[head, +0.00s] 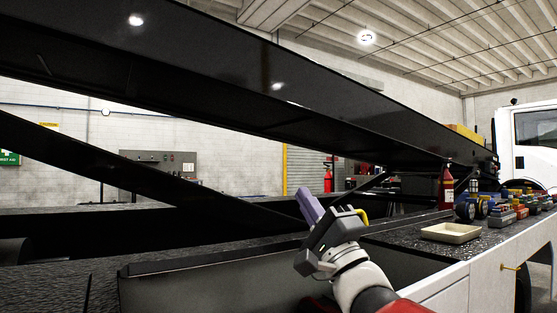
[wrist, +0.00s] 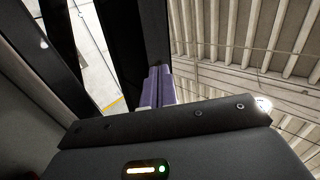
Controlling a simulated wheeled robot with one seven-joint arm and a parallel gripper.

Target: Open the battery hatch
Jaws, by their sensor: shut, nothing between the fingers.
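My gripper (head: 308,206) has purple fingers that are shut together and empty. It is raised above the loader's dark deck, pointing up and to the left. The fingers also show in the wrist view (wrist: 158,86), against dark beams and the ceiling. A grey panel with a dark raised rim (head: 215,288) lies at the lower front, left of my arm. I cannot tell for sure whether this panel is the battery hatch, or whether it is open. My arm hides its right end. No hatch is recognisable in the wrist view.
The long black conveyor boom (head: 280,88) slopes across above my gripper. On the right are a beige tray (head: 451,233), a red bottle (head: 447,187) and several small coloured items (head: 515,205).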

